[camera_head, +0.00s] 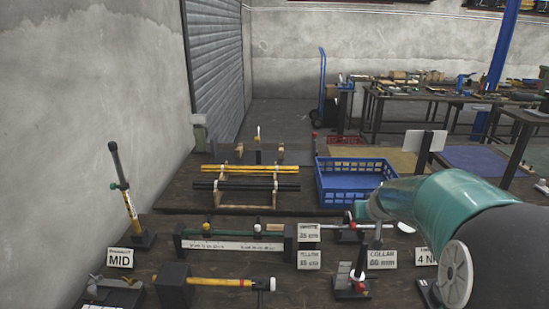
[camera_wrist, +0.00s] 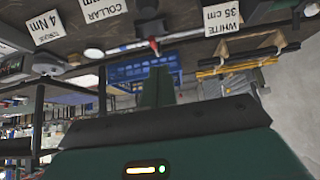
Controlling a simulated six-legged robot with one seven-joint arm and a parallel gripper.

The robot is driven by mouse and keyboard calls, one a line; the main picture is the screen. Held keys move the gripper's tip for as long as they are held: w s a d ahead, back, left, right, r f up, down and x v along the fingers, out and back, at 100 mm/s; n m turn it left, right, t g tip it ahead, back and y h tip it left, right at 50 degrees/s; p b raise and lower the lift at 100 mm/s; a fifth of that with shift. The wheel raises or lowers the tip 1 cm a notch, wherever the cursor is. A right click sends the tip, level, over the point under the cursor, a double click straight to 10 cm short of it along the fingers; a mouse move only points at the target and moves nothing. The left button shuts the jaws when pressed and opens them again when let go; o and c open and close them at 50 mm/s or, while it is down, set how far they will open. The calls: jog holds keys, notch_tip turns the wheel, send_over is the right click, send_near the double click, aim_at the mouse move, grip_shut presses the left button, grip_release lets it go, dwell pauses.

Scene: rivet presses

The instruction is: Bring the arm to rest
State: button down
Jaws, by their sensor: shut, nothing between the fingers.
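My arm (camera_head: 440,205), teal and dark grey, reaches in from the right edge of the head view over the right side of the bench. In the wrist view my gripper (camera_wrist: 157,85) shows as a dark green upright shape beyond the wide green housing. Its fingers are shut with nothing seen between them. In the head view the fingers are hard to make out near the arm's far end. The wrist view is turned over, with the bench at its top.
A blue crate (camera_head: 352,188) stands behind the arm's far end. A rack holds yellow and black rods (camera_head: 246,186). Fixtures and label cards such as COLLAR 60 mm (camera_head: 381,259) line the front. Walls lie left and behind.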

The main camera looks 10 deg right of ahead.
jog(key=s+a+r+n, duration=0.1)
jog(key=s+a+r, duration=0.1)
jog(key=a, duration=0.3)
jog(key=s+a+r, duration=0.2)
jog(key=s+a, duration=0.1)
jog(key=a, duration=0.2)
jog(key=s+a+n+g+y, duration=0.1)
jog(key=s+a, duration=0.6)
jog(key=s, duration=0.3)
jog(key=s+a+r+g+y, duration=0.1)
jog(key=s+a, duration=0.6)
jog(key=s, duration=0.3)
jog(key=shift+r+n, duration=0.3)
jog(key=shift+n, duration=0.1)
